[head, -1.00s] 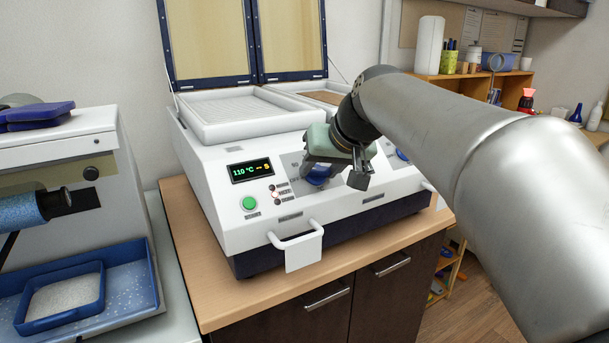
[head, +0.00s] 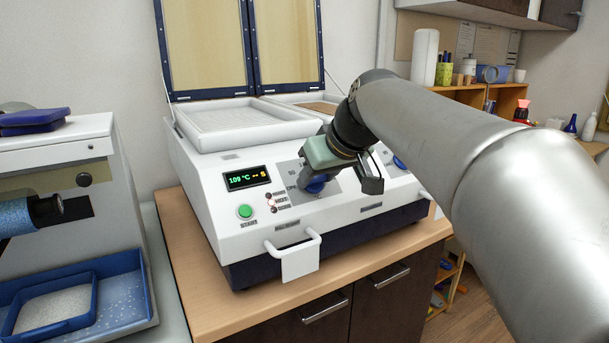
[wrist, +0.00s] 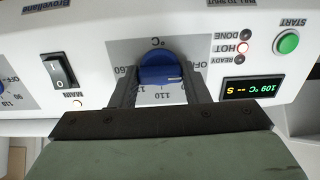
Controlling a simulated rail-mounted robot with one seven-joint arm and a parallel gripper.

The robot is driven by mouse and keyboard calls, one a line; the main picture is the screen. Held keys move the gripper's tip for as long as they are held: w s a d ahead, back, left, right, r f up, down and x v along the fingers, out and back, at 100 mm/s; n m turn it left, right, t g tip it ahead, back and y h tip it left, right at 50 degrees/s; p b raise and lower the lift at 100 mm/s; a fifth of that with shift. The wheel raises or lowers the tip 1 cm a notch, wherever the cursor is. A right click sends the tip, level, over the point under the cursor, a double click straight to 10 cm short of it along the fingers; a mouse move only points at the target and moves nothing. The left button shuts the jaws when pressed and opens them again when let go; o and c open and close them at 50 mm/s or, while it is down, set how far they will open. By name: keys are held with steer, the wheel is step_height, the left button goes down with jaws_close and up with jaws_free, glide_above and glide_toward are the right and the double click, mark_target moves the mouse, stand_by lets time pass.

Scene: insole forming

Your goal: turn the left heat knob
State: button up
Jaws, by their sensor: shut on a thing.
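The left heat knob (head: 316,186) is blue and sits on a grey dial plate on the white heater's sloped front. In the wrist view the knob (wrist: 160,67) stands between the two dark fingers, with a pale pointer line and scale numbers, including 110, around it. My gripper (wrist: 160,90) is shut on this knob, one finger on each side. In the head view my gripper (head: 342,183) is tilted over the panel and partly hides the knob and its dial. The green-lettered display (head: 247,178) reads 109 °C.
A second blue knob (head: 399,163) is to the right, behind my gripper. The green START button (head: 245,211) is at the panel's left. A black MAIN switch (wrist: 62,70) sits between the knobs. A white handle (head: 294,252) juts out in front. The lid frames (head: 240,50) stand open.

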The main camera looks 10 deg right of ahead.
steer(key=o, duration=1)
steer(key=shift+r, duration=0.1)
steer(key=p+v, duration=0.2)
steer(key=v, duration=1.5)
steer(key=shift+s+r, duration=0.15)
steer(key=s+a+f+m+g+h+p, duration=0.1)
steer(key=a+f+g+p, duration=0.15)
steer(key=f, duration=0.65)
steer(key=s+a+f+m+g+p, duration=0.15)
steer(key=f+p, duration=0.25)
steer(key=f, duration=0.4)
steer(key=s+f+g+p, duration=0.1)
steer(key=s+f, duration=0.3)
steer(key=f, duration=0.1)
steer(key=s+f+g+h+p, duration=0.1)
steer(key=s+f, duration=0.3)
steer(key=f, duration=0.1)
steer(key=s+f+m+g+p, duration=0.1)
steer(key=s+f, duration=0.3)
steer(key=f, duration=0.1)
steer(key=shift+a+f+g+h, duration=0.15)
steer(key=shift+a+g+h, duration=0.15)
steer(key=shift+a, duration=0.1)
